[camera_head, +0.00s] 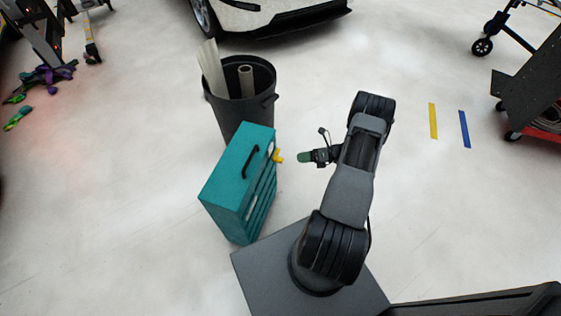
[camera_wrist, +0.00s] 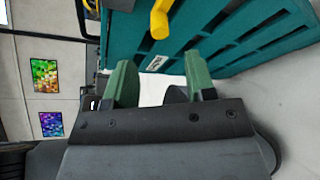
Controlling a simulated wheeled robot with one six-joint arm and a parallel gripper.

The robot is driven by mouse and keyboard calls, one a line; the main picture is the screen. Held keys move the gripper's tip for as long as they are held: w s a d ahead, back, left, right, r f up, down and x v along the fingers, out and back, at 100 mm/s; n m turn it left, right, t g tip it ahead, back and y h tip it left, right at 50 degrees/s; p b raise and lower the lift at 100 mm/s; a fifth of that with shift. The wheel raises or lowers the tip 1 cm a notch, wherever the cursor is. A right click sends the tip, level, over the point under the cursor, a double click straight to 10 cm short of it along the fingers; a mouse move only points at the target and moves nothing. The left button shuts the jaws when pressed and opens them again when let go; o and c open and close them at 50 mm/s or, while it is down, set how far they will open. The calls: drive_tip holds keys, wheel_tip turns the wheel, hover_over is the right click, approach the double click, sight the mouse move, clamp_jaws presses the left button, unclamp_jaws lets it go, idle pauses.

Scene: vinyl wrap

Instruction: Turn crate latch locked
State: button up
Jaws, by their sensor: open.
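A teal crate (camera_head: 228,190) stands upright on the floor, with a dark handle on its top. A yellow latch (camera_head: 279,157) sticks out of its right side near the top. In the wrist view the crate (camera_wrist: 215,35) fills the upper right and the latch (camera_wrist: 160,19) hangs at the top middle. My gripper (camera_head: 303,157) is just right of the latch, a small gap apart. Its two green fingers are spread and empty in the wrist view (camera_wrist: 158,70), with the latch beyond the fingertips, roughly in line with the space between them.
A black bin (camera_head: 238,108) holding rolls stands right behind the crate. A white car (camera_head: 265,15) is at the back. A dark cart (camera_head: 530,95) stands at the far right. Yellow tape (camera_head: 433,121) and blue tape (camera_head: 464,129) mark the floor. The floor left of the crate is clear.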

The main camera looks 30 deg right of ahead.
sight(281, 160)
drive_tip(key=x, duration=0.9)
drive_tip(key=shift+a+b, duration=0.15)
drive_tip(key=shift+b, duration=0.25)
drive_tip(key=c, duration=0.9)
